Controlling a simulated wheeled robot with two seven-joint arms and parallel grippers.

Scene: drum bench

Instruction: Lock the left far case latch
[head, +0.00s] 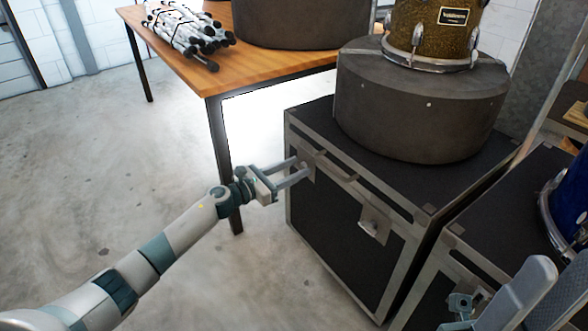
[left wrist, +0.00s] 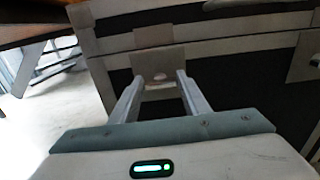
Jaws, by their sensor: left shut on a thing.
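The black case (head: 335,225) with metal edging stands on the floor at the centre right. Its left far latch (head: 307,163) is a small metal plate near the front face's left top corner; it also shows in the left wrist view (left wrist: 159,66). My left gripper (head: 303,171) reaches it from the left. Its two fingers (left wrist: 157,90) are on either side of the latch's small knob, shut on it. The contact is small, and I cannot tell how far the latch is turned. Parts of my right arm show at the bottom right; its fingers are not clear.
A second latch (head: 374,224) is farther right on the same face. A round dark drum case (head: 420,105) sits on top, with a gold drum (head: 435,30) on it. A wooden table (head: 205,75) stands behind left. Another case (head: 500,220) adjoins at right. The left floor is clear.

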